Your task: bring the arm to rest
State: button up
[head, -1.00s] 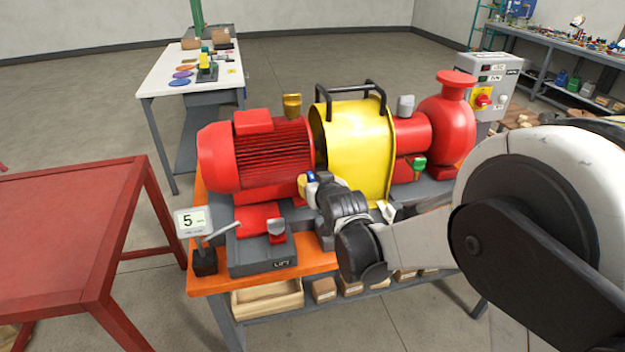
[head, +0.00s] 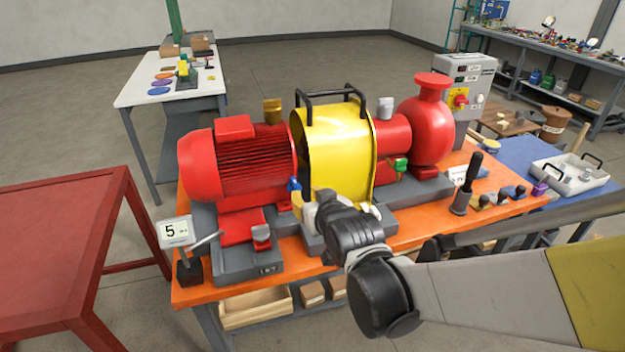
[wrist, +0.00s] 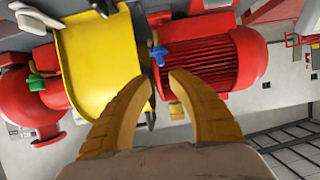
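My gripper (wrist: 163,82) has curved yellow-brown fingers. In the wrist view the tips stand apart with a gap and nothing between them. In the head view it hangs at the front of the yellow coupling guard (head: 335,145), partly hidden by my own wrist. A small blue handle (wrist: 158,54) shows just beyond the fingertips, apart from them. It also shows in the head view (head: 294,185). The red motor (head: 240,165) is left of the guard and the red pump (head: 430,130) is right of it. My arm reaches in from the lower right.
The skid stands on an orange bench (head: 200,290). A gauge reading 5 (head: 175,231) stands at its front left corner. A dark-handled tool (head: 466,185) stands upright at the right. A red table (head: 60,235) is to the left, and a blue table (head: 520,155) holds a tray at the right.

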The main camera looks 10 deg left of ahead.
jog(key=shift+s+d+r, duration=0.1)
jog(key=shift+s, duration=0.05)
jog(key=s+d+r+m+g+h, duration=0.1)
jog(key=s+d+m+h, duration=0.15)
jog(key=d, duration=0.75)
jog(key=s+d+r+m+g+h, duration=0.1)
jog(key=s+d+r+h, duration=0.15)
jog(key=d, duration=0.75)
jog(key=s+d+f+m+g+h, duration=0.2)
jog(key=s+d+f+m, duration=0.1)
jog(key=s+d, duration=1.1)
jog(key=shift+s+f+g, duration=0.3)
jog(key=shift+s+f, duration=0.1)
jog(key=shift+s, duration=0.5)
